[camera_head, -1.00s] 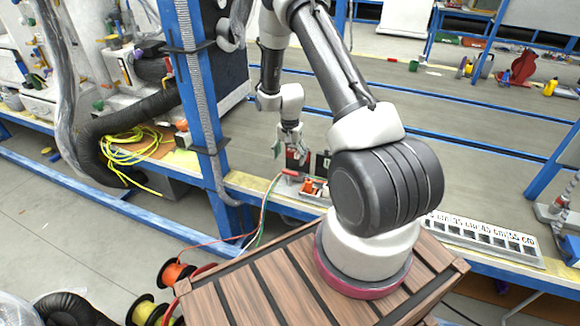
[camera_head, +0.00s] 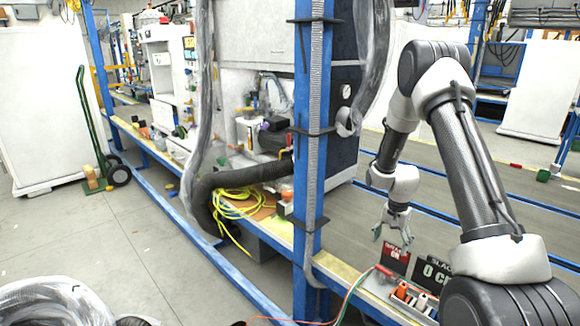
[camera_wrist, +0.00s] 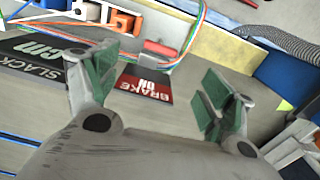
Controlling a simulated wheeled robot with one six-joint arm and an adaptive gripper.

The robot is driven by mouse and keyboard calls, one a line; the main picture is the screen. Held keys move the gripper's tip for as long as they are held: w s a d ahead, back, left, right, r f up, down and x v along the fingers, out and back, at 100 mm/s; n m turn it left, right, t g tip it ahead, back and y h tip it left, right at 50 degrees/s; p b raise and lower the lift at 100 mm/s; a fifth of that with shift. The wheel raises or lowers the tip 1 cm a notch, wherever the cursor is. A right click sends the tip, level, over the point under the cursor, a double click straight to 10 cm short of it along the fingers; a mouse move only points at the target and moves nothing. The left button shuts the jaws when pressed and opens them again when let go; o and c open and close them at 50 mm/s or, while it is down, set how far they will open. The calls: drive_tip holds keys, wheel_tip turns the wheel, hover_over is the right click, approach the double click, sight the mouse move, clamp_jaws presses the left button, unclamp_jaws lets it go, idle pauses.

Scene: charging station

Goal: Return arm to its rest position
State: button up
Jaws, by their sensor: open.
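My arm reaches up from the lower right of the head view and bends down to my gripper (camera_head: 392,234), which hangs over the station bench. The wrist view shows my gripper (camera_wrist: 160,95) with its two green-padded fingers wide apart and nothing between them. Beyond the fingers lie a red "BRAKE ON" card (camera_wrist: 146,87) and a black "SLACK" card (camera_wrist: 35,52). The red card (camera_head: 396,260) stands just below my gripper in the head view, with the black card (camera_head: 433,272) to its right. I cannot tell whether the fingers touch anything.
A blue post (camera_head: 312,120) stands left of my arm. Orange and white connectors (camera_head: 408,293) sit in a holder near the cards, with coloured wires (camera_head: 352,290) running from it. A yellow cable coil (camera_head: 232,205) lies on the bench. The floor (camera_head: 110,240) at left is open.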

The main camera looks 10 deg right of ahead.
drive_tip(key=s+n+g, duration=0.2)
drive_tip(key=s, duration=0.4)
drive_tip(key=s+a+r+n+t, duration=0.2)
drive_tip(key=s+r, duration=0.6)
drive_tip(key=r, duration=0.4)
drive_tip(key=s+a+r+n+t, duration=0.2)
drive_tip(key=s+r, duration=0.6)
drive_tip(key=r, duration=0.4)
drive_tip(key=s+a+r+n+t, duration=0.2)
drive_tip(key=s+r, duration=0.6)
drive_tip(key=r, duration=0.5)
drive_tip(key=shift+s+a+n, duration=0.35)
drive_tip(key=shift+a+n, duration=0.2)
drive_tip(key=shift+n, duration=0.45)
